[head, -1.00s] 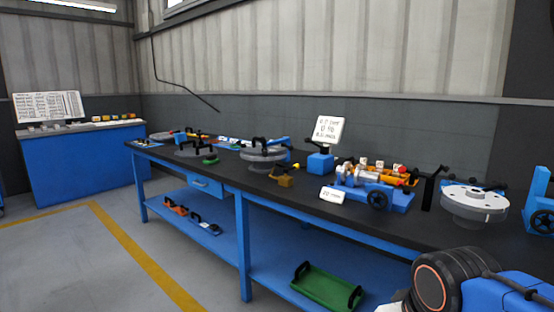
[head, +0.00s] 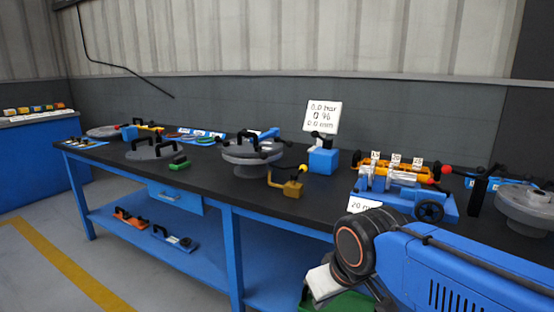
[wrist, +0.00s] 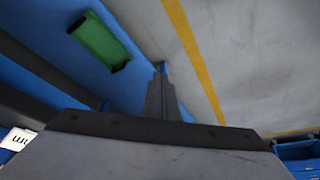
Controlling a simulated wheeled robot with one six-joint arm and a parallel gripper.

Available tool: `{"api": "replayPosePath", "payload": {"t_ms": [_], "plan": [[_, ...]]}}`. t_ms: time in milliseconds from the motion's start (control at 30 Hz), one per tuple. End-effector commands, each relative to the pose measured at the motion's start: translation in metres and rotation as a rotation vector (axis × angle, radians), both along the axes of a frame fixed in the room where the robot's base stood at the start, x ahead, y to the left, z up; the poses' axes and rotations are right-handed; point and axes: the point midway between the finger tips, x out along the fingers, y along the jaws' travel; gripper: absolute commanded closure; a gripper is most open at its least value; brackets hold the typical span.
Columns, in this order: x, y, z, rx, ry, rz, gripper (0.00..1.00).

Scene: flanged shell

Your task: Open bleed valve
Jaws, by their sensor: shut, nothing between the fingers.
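No part is labelled as the bleed valve, so I cannot tell for sure which one it is. My gripper (wrist: 163,92) is shut and empty in the wrist view, pointing past the bench's lower shelf towards the floor. In the head view its fingers are hidden behind my arm.
The black bench top (head: 225,200) is clear along its front. A blue fixture (head: 405,190) with a black handwheel stands right of the brass block, with another flanged part (head: 527,207) farther right.

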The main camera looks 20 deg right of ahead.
Motion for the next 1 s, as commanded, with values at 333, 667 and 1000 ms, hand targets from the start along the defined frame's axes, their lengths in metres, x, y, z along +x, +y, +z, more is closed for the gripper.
{"api": "replayPosePath", "payload": {"t_ms": [333, 667, 1000], "plan": [[0.0, 0.0, 0.0, 0.0, 0.0, 0.0, 1.0], [0.031, -0.009, 0.036, -0.017, 0.058, -0.077, 1.0], [0.117, -0.036, 0.116, -0.093, 0.177, -0.326, 1.0]]}}
